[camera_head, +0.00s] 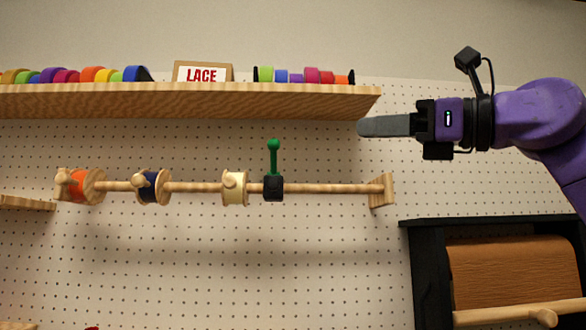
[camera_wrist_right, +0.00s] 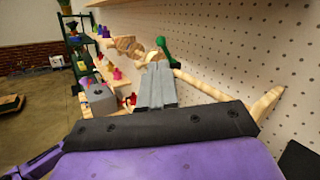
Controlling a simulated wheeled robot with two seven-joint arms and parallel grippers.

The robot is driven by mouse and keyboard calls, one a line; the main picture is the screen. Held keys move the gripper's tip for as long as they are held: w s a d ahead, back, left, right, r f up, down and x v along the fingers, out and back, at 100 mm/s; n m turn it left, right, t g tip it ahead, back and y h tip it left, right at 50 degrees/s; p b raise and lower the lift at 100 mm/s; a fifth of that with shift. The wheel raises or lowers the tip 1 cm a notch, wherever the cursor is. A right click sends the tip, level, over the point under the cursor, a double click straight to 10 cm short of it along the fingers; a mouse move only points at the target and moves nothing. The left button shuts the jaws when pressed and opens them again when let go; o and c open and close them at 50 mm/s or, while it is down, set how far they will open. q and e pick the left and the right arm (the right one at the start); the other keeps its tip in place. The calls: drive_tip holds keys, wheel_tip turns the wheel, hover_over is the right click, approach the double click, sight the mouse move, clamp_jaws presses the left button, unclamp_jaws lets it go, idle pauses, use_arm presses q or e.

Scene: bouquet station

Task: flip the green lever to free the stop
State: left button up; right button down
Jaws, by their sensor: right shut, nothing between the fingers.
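The green lever (camera_head: 274,158) stands upright from a black stop block (camera_head: 273,188) on a wooden rod (camera_head: 325,188) fixed to the pegboard. My right gripper (camera_head: 366,127) is shut and empty, up and to the right of the lever and apart from it, near the shelf's right end. In the right wrist view the green lever (camera_wrist_right: 163,48) shows just beyond the shut fingertips (camera_wrist_right: 156,70). The black block is not clear there. My left gripper is not in view.
Orange (camera_head: 78,185), navy (camera_head: 153,187) and cream (camera_head: 235,188) spools hang on the rod left of the stop. A wooden shelf (camera_head: 200,101) with ribbon rolls and a LACE sign (camera_head: 201,73) is above. A black-framed paper roll (camera_head: 510,268) is at lower right.

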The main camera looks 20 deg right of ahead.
use_arm(q)
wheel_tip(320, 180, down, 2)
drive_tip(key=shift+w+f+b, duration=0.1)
drive_tip(key=shift+b, duration=0.35)
use_arm(e)
drive_tip(key=shift+w+f, duration=0.2)
drive_tip(key=shift+f, duration=0.35)
drive_tip(key=shift+w+f, duration=0.2)
drive_tip(key=shift+f, duration=0.35)
drive_tip(key=p, duration=0.5)
approach(279, 145)
drive_tip(key=x, duration=0.7)
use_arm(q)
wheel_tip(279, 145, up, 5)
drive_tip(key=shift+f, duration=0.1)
use_arm(e)
drive_tip(key=shift+d, duration=0.1)
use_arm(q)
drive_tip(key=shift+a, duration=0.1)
use_arm(e)
drive_tip(key=shift+d+r, duration=0.1)
drive_tip(key=shift+r, duration=0.05)
